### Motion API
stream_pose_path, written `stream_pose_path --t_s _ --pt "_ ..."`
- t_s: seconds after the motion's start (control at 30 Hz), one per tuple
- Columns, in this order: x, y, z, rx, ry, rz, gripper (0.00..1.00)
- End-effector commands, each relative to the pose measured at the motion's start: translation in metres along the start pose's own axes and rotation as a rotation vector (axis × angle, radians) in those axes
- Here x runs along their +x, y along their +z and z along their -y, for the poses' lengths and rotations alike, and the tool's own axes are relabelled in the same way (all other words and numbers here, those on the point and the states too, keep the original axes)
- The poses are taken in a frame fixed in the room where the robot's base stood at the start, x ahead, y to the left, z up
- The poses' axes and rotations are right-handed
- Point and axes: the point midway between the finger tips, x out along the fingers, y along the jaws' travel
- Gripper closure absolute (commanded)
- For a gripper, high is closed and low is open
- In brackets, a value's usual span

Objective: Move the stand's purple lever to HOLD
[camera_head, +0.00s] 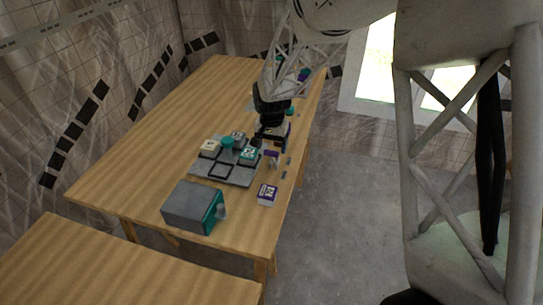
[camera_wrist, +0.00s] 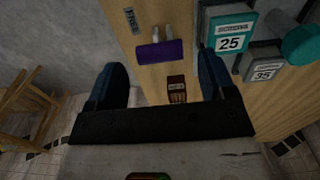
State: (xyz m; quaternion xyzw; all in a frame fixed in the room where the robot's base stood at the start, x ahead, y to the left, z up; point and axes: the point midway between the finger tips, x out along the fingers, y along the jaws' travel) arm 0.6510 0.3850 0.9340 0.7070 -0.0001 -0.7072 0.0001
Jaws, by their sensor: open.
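The purple lever (camera_wrist: 158,52) shows in the wrist view as a short purple bar, with two pale posts just above it. It lies between and a little beyond my open fingers (camera_wrist: 160,75), not touching either. A small pale label (camera_wrist: 130,20) lies to its upper left and a dark reddish marked patch (camera_wrist: 177,88) to its lower right; I cannot read either surely. In the head view my gripper (camera_head: 268,133) is over the right edge of the table, and a small purple part (camera_head: 272,154) shows just below it, partly hidden. The lever's exact setting is unclear.
A grey board (camera_head: 205,172) with several numbered blocks lies left of my gripper; a teal block marked 25 (camera_wrist: 230,43) is close to my right finger. A grey and teal box (camera_head: 190,205) and a white-purple block (camera_head: 267,194) stand nearer the front. The table's far left is clear.

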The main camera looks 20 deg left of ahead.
Motion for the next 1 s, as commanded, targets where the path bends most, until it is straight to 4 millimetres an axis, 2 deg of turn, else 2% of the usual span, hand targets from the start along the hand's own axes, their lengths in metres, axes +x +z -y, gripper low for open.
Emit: stream_pose_path --t_s 0.2,0.4,0.8,0.87,1.0 --pt "0.028 0.0 0.0 0.0 0.001 0.001 0.23" --pt "0.044 0.0 0.0 0.0 0.0 0.0 0.23" --pt "0.05 0.0 0.0 0.0 0.0 0.0 0.23" --pt "0.05 0.0 0.0 0.0 0.0 0.0 0.3" --pt "0.049 0.0 0.0 0.0 0.0 0.0 0.51"
